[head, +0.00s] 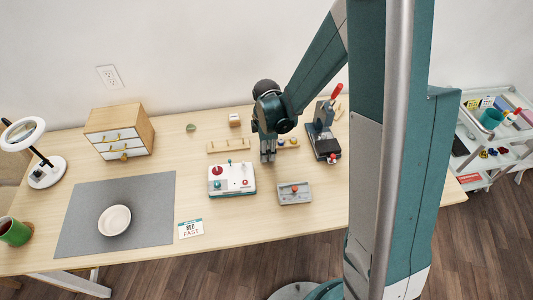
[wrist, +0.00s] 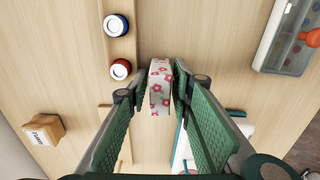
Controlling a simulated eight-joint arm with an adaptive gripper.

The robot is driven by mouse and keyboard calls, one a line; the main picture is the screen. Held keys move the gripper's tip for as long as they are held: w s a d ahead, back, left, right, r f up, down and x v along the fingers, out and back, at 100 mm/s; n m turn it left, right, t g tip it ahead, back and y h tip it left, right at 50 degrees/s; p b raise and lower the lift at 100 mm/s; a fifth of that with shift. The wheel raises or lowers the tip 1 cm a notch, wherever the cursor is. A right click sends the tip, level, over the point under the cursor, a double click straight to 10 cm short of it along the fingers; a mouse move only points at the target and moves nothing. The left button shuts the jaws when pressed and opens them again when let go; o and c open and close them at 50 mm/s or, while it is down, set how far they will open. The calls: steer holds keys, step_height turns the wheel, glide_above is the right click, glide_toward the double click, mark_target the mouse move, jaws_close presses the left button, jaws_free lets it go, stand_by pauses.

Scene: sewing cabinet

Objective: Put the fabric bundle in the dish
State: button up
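The fabric bundle (wrist: 160,88) is a small white block with pink flowers. In the wrist view it lies between the fingertips of my gripper (wrist: 157,85), close to the right finger, with a narrow gap at the left finger. My gripper looks open around it. In the head view my gripper (head: 268,157) points down at the middle of the table, and I cannot make out the bundle there. The dish (head: 115,220) is a round cream bowl, empty, on the grey mat (head: 155,195) at the left, well away from my gripper.
A white control box (head: 240,185) with a red knob and a grey box (head: 294,193) stand in front of my gripper. Spools (wrist: 117,25) lie beside it. A sewing machine (head: 322,135) stands right. A card (head: 190,228) and a drawer cabinet (head: 120,130) are near the mat.

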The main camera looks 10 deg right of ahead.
steer(key=shift+c, duration=0.7)
steer(key=c, duration=0.4)
steer(key=shift+r, duration=0.15)
steer(key=shift+r+p, duration=1.05)
steer(key=shift+r, duration=3.85)
